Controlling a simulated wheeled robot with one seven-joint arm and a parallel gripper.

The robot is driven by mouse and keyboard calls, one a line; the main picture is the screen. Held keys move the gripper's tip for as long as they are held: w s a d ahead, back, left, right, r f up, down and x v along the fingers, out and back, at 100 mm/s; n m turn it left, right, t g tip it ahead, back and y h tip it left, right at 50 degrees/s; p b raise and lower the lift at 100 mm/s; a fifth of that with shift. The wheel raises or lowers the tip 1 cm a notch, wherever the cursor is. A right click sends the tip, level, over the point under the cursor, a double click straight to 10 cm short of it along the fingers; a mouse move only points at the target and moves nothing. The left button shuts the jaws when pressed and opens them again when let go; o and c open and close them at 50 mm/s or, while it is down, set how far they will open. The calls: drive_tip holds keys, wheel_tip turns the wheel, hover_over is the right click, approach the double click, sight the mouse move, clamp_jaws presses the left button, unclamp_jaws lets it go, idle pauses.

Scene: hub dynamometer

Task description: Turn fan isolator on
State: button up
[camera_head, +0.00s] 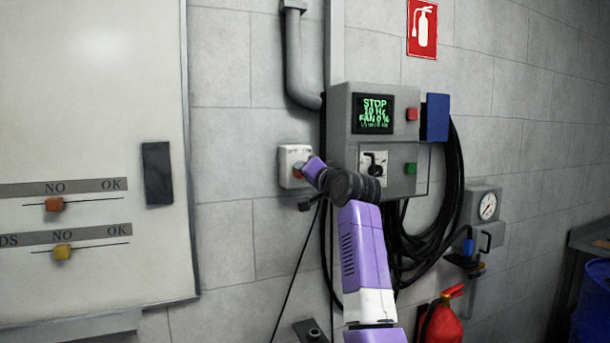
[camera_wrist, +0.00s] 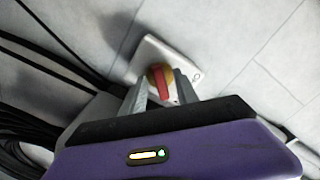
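The fan isolator appears to be the pale wall box (camera_head: 287,158) left of the grey control panel. In the wrist view its plate (camera_wrist: 183,64) carries a red handle (camera_wrist: 161,84) on a yellow round base. My gripper (camera_head: 300,171) is at the front of this box, partly hiding it in the head view. In the wrist view my gripper (camera_wrist: 161,92) has its two grey fingers apart, one on each side of the red handle. A small gap seems to show beside the handle; firm contact is not visible.
The control panel (camera_head: 343,130) has a screen reading STOP and FAN 0 %, a red button (camera_head: 412,115), a green button (camera_head: 410,168) and a black rotary switch (camera_head: 374,166). Black cables (camera_head: 455,190) hang at right. A whiteboard (camera_head: 95,110) stands left, a fire extinguisher (camera_head: 441,322) below.

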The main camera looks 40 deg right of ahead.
drive_tip(key=b+v, duration=0.1)
drive_tip(key=v, duration=0.6)
drive_tip(key=shift+s+b, duration=0.2)
drive_tip(key=shift+b, duration=0.15)
drive_tip(key=shift+r, duration=0.1)
wheel_tip(320, 180, up, 5)
drive_tip(key=s+t+h, duration=0.2)
drive_tip(key=s+a+f+n+t+y, duration=0.1)
drive_tip(key=s+a+f+n, duration=0.2)
drive_tip(key=s+a+f, duration=0.6)
drive_tip(key=s+a+f+n, duration=0.3)
drive_tip(key=s+f, duration=0.2)
drive_tip(key=f, duration=0.8)
drive_tip(key=s+a+f+n+t+y, duration=0.1)
drive_tip(key=s+a+f+n, duration=0.2)
drive_tip(key=s+a+f, duration=0.55)
drive_tip(key=s+a+f+n+g+y, duration=0.1)
drive_tip(key=s+a+f+g, duration=0.1)
drive_tip(key=s+f, duration=0.3)
drive_tip(key=s+a+f+n+g+y, duration=0.1)
drive_tip(key=s+a+f, duration=0.3)
drive_tip(key=s, duration=1)
drive_tip(key=s+a+f+n+g+y, duration=0.1)
drive_tip(key=s+a+f+g+y, duration=0.2)
drive_tip(key=s+f, duration=0.5)
drive_tip(key=shift+s+g, duration=0.3)
drive_tip(key=shift+s, duration=0.75)
